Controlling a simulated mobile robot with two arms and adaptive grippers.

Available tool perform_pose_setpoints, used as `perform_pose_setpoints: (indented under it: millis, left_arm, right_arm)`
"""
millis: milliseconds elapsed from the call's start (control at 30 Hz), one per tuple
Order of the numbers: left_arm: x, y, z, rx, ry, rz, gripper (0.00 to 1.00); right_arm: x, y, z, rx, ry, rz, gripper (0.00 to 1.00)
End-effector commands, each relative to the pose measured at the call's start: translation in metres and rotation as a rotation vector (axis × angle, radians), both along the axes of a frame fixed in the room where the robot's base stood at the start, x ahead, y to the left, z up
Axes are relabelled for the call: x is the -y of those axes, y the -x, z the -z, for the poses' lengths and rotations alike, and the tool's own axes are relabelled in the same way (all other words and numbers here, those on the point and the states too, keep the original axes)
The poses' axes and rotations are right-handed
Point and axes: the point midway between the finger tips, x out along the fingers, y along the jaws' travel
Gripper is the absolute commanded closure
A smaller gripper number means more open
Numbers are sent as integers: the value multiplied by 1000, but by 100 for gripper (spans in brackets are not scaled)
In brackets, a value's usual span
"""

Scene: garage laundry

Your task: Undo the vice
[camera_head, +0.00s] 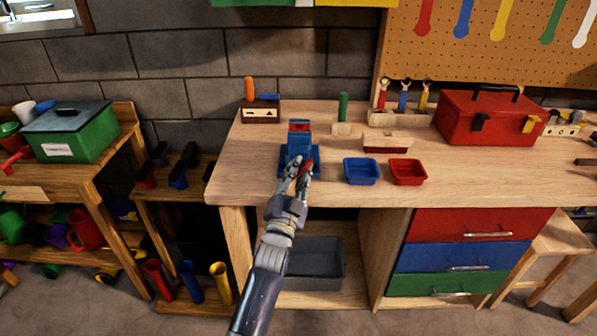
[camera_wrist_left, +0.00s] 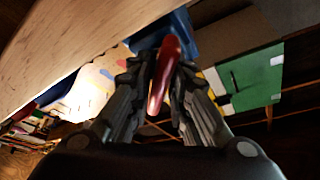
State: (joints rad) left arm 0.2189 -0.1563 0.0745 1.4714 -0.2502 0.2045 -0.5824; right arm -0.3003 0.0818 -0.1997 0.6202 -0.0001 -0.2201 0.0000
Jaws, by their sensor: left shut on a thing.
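The blue vice (camera_head: 299,148) stands at the front edge of the wooden workbench (camera_head: 235,165), with a red part showing between its jaws at the top. My left gripper (camera_head: 299,176) reaches up to the front of the vice and is shut on its red handle (camera_head: 305,178). In the left wrist view the red handle (camera_wrist_left: 163,76) lies between the two fingers of the gripper (camera_wrist_left: 163,85), with the blue vice body (camera_wrist_left: 172,28) behind it. The fingers partly hide the front of the vice. My right gripper is not in view.
A blue tray (camera_head: 362,171) and a red tray (camera_head: 408,171) sit right of the vice. A red toolbox (camera_head: 490,117) stands farther right. A wooden block with a red band (camera_head: 386,143) and a tool rack (camera_head: 399,117) are behind the trays. The bench left of the vice is clear.

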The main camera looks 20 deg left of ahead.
Motion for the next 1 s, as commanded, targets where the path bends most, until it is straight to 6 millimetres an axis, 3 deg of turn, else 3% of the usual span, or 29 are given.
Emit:
perform_pose_setpoints:
  millis: [33, 433, 467, 500, 867, 1000]
  left_arm:
    - [-2, -1, -7, 13, -1, -2, 100]
    - [-2, -1, -7, 14, -1, -2, 100]
    - [-2, -1, -8, 14, -1, -2, 75]
    - [-2, -1, -7, 14, -1, -2, 68]
    - [-1, 0, -2, 4, 0, 0, 68]
    - [0, 9, 3, 2, 0, -1, 68]
  right_arm:
    - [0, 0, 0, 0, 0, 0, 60]
    - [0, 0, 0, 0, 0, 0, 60]
    - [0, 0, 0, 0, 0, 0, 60]
    - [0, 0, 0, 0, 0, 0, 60]
    - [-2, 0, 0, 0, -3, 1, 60]
    - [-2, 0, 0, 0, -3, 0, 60]
